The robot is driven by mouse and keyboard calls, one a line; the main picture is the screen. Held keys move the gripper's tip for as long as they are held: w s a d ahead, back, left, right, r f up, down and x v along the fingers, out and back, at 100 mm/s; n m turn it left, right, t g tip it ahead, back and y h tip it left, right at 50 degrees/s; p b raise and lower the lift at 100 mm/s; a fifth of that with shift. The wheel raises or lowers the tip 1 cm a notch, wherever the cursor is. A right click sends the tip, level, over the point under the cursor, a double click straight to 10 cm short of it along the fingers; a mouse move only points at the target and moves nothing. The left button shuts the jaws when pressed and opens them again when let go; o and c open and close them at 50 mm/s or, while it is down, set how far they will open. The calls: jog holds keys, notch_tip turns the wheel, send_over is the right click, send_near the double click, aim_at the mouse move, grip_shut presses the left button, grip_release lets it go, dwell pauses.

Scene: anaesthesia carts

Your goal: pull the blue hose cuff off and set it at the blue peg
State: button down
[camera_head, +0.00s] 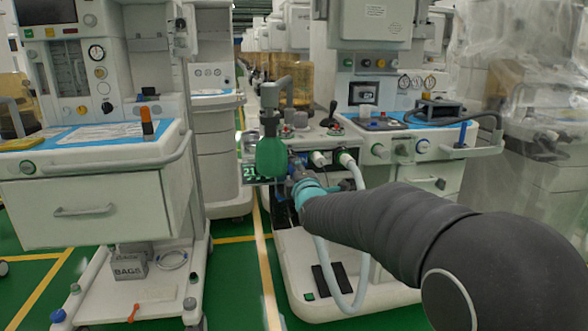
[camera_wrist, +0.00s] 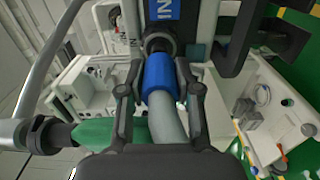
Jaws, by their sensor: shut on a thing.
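The blue hose cuff (camera_wrist: 158,78) is in the middle of the wrist view, at the end of a grey hose (camera_wrist: 168,122). It sits at a dark port (camera_wrist: 160,45) below a blue label reading "IN". I cannot tell whether it is still seated on it. My gripper (camera_wrist: 160,90) is shut on the cuff, one finger on each side. In the head view my gripper (camera_head: 298,172) is at the front of the right cart, and the cuff is not clear there. A small upright blue piece (camera_head: 462,136) on that cart's right side may be the blue peg.
A green bag (camera_head: 271,158) hangs close to the left of my gripper; its green shape (camera_wrist: 95,133) also shows in the wrist view. A pale hose (camera_head: 352,280) loops below the right cart's front. The left cart (camera_head: 100,190) stands across a narrow green aisle.

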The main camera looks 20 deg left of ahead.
jog(key=shift+b+v, duration=0.6)
jog(key=shift+v, duration=0.45)
jog(key=shift+r, duration=0.1)
jog(key=s+d+f+m+t+h+p, duration=0.1)
jog(key=d+f+m+h, duration=0.2)
jog(key=d+f, duration=1.6)
jog(key=s+d+f+m+t+h+p, duration=0.1)
jog(key=d+f+h, duration=0.5)
jog(key=d+f, duration=1.4)
jog(key=shift+s+d+m+t+p, duration=0.35)
jog(key=shift+s+d+m, duration=0.4)
jog(key=shift+d+m, duration=0.4)
